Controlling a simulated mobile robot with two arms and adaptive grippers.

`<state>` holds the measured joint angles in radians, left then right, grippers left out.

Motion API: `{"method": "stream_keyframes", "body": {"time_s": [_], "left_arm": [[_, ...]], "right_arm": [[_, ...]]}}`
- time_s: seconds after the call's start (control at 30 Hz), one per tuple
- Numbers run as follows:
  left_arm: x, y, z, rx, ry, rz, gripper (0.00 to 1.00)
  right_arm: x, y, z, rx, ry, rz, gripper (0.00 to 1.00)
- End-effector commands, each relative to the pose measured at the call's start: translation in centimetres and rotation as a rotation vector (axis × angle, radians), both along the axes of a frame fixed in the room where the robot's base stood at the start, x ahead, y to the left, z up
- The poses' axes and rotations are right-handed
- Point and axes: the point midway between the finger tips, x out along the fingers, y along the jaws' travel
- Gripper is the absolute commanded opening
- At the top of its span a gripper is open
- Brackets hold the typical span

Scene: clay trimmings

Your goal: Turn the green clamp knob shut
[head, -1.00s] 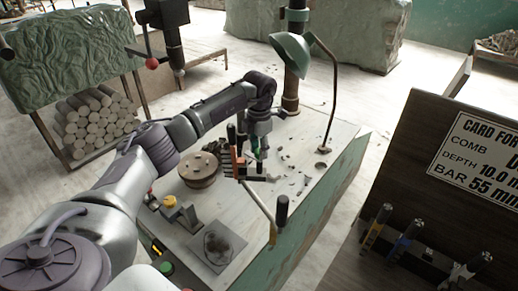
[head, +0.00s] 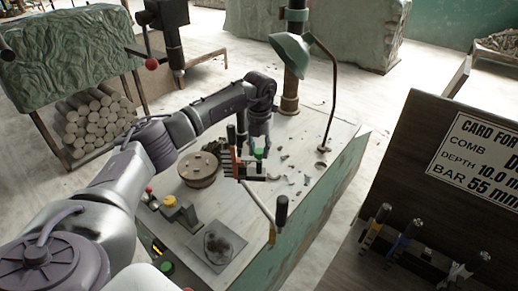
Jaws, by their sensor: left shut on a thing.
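The green clamp knob (head: 259,153) shows as a small green patch just under my left gripper (head: 259,147), above the dark comb (head: 247,168) with orange parts beside it. My left gripper points down over the bench and is shut on the knob. Its fingers hide part of the knob, and how far it is turned cannot be told. My right gripper is not in view.
A round wooden wheel (head: 199,169) lies left of the comb. A lever with a black handle (head: 281,210) sticks out in front. A green lamp (head: 292,54) bends over behind. Dark trimmings (head: 291,180) lie on the right of the bench.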

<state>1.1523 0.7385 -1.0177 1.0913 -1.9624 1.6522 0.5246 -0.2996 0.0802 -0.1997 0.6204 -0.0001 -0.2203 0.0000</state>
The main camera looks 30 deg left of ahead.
Motion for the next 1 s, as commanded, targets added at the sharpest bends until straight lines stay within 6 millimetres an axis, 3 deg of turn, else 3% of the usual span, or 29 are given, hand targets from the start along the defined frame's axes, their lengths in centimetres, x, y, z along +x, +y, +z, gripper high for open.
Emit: {"method": "stream_keyframes", "body": {"time_s": [0.43, 0.47, 0.6, 1.0], "left_arm": [[0.07, 0.07, 0.13, 0.0, -0.003, 0.015, 0.0], [0.07, 0.07, 0.13, 0.0, -0.003, 0.015, 0.36], [0.06, 0.06, 0.11, 0.0, -0.002, 0.014, 0.59], [0.09, 0.02, 0.79, 0.0, -0.003, 0.012, 0.59]], "right_arm": [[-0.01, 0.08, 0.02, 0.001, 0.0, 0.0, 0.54], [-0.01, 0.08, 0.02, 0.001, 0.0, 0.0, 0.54], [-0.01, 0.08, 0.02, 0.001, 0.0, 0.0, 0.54], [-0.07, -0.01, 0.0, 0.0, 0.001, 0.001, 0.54]]}}
